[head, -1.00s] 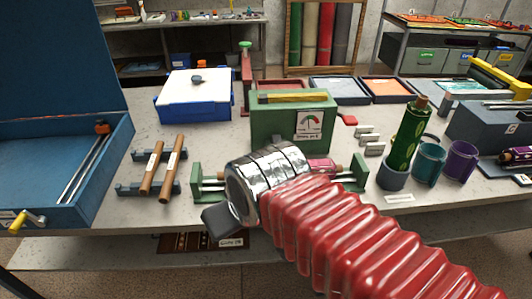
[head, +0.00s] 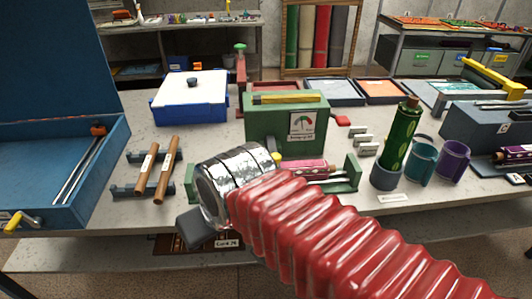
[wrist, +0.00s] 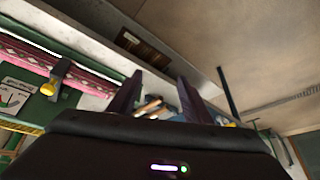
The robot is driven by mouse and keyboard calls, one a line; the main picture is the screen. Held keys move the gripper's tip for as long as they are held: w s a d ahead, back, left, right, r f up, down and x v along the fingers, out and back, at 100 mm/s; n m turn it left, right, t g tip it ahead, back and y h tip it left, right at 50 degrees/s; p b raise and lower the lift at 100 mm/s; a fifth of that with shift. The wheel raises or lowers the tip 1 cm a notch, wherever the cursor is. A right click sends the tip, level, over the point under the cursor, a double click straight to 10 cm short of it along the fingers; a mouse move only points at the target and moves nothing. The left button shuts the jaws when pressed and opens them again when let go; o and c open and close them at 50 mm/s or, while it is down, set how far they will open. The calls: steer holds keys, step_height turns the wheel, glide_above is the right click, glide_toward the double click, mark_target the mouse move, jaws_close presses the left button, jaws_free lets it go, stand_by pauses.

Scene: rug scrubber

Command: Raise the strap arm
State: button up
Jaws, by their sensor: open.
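My gripper (head: 196,230) shows only as a dark part below my chrome wrist at the table's front edge in the head view. In the wrist view its two dark fingers (wrist: 158,88) stand apart with nothing held between them. A green machine (head: 272,128) with a gauge stands on the table, behind and right of my wrist. A short lever with a yellow end (head: 278,157) is low on its front; in the wrist view this lever (wrist: 57,78) lies left of my fingers, apart from them. It may be the strap arm; I cannot tell for sure. My wrist hides part of the machine.
A pink patterned roll (head: 304,165) lies before the machine. Two brown rods (head: 165,172) rest on a blue rack at left, near an open blue case (head: 50,190). A green bottle (head: 400,135) and cups stand at right. A blue-white box (head: 190,100) is behind.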

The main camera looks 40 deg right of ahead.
step_height(320, 180, down, 4)
steer(key=m+g+y, duration=0.2)
steer(key=m, duration=0.3)
steer(key=m+t+y, duration=0.1)
steer(key=m+t, duration=1.3)
steer(key=m, duration=1.4)
glide_toward(272, 156)
steer(key=shift+s+d+f, duration=0.35)
steer(key=shift+d+f, duration=0.15)
steer(key=shift+d, duration=0.05)
steer(key=shift+w, duration=0.1)
steer(key=shift+w+a, duration=0.45)
steer(key=shift+w, duration=1.8)
steer(key=shift+w+a, duration=0.45)
steer(key=shift+w, duration=1.75)
steer(key=shift+w+a, duration=0.45)
steer(key=shift+w, duration=1.8)
steer(key=shift+c, duration=0.2)
